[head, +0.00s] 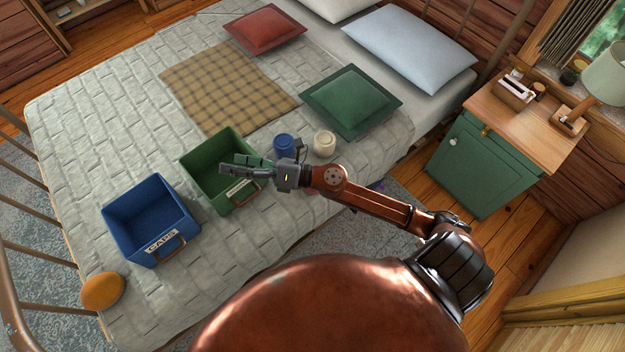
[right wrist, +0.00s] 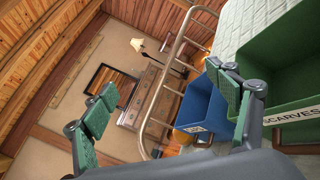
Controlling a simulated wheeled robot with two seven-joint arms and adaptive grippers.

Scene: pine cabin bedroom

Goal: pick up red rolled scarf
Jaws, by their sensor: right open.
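I cannot make out a red rolled scarf in either view; my right arm covers part of the bed edge. A blue roll (head: 283,144) and a cream roll (head: 324,143) stand on the bed just beyond my right wrist. My right gripper (head: 240,164) is open and empty, pointing left over the green bin (head: 217,150). The right wrist view shows its spread fingers (right wrist: 170,98) with nothing between them. The bin's SCARVES label shows in the right wrist view. My left gripper is not in view.
A blue CAPS bin (head: 150,222) stands left of the green one, with an orange rounded thing (head: 102,291) near the bed's corner. A plaid blanket (head: 226,88), a green cushion (head: 350,100) and a red cushion (head: 264,29) lie farther back. A green nightstand (head: 480,165) stands right.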

